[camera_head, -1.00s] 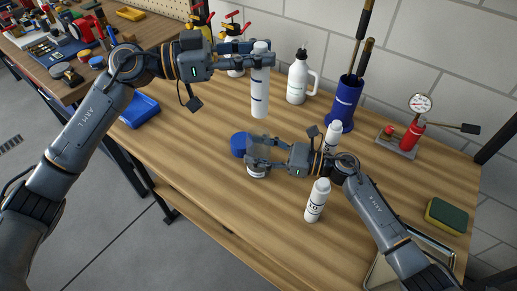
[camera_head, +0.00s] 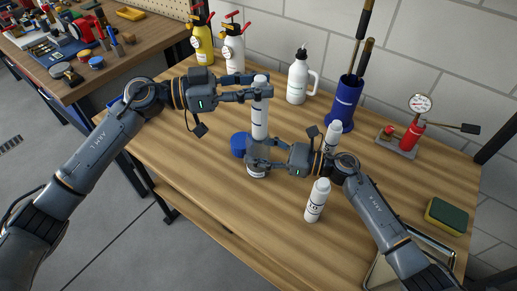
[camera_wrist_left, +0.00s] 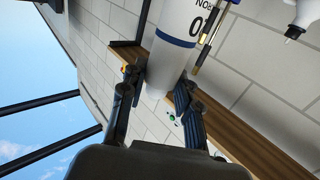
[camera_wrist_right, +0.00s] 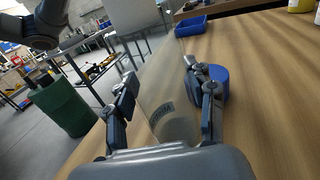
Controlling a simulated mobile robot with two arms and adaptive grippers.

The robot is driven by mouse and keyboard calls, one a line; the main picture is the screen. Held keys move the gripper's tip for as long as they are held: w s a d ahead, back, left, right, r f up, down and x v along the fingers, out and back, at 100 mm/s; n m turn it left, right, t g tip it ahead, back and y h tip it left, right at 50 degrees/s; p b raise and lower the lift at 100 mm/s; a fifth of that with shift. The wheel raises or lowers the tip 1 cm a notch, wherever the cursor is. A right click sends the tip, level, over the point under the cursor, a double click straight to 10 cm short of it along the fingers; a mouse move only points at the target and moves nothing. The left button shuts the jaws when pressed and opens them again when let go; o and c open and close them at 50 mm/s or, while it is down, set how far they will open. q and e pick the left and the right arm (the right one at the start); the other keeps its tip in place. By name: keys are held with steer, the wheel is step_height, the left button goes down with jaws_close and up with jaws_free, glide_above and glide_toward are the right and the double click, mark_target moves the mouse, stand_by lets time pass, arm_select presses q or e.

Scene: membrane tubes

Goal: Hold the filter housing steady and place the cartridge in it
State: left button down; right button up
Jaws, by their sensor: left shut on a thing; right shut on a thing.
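The cartridge (camera_head: 259,122) is a white cylinder with dark bands and print. My left gripper (camera_head: 263,90) is shut on its upper part and holds it roughly upright; the left wrist view also shows the cartridge (camera_wrist_left: 176,32). The filter housing (camera_head: 258,158) is a clear cup with a label, standing on the bench. My right gripper (camera_head: 251,153) is shut around it from the side; the housing also shows in the right wrist view (camera_wrist_right: 170,112). In the head view the cartridge's lower end is right above the housing's mouth. Whether it has entered the mouth is unclear.
A blue cap (camera_head: 239,144) lies beside the housing. A white jug (camera_head: 298,80), a blue brush holder (camera_head: 344,103) and spray bottles (camera_head: 233,50) stand along the back. The front left bench is clear.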

arm_select(q)
steer(key=shift+f, duration=1.35)
steer(key=c, duration=0.9)
jaws_free()
steer(key=s+a, duration=0.1)
steer(key=a, duration=1.1)
steer(key=shift+s, duration=0.4)
